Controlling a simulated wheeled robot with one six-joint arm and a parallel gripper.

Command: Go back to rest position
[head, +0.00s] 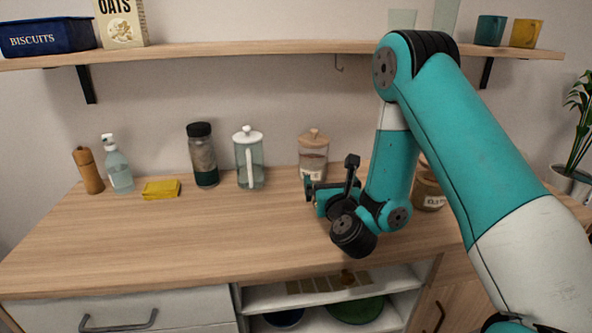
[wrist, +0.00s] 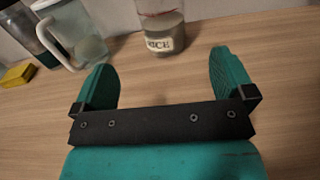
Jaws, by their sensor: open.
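My gripper (wrist: 160,85) is open, with its two teal fingers spread apart and nothing between them but bare counter. In the head view my gripper (head: 313,190) hangs low over the wooden counter, right of the middle, with my teal and white arm reaching in from the right. A glass jar with a wooden lid (head: 313,148) stands behind it against the wall. In the wrist view this jar, labelled RICE (wrist: 163,30), stands beyond the fingertips, apart from them. Part of the counter and another jar are hidden behind my arm.
A labelled jar (head: 428,190) stands right of my arm. A shelf (head: 240,47) runs above. The front-left counter is clear.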

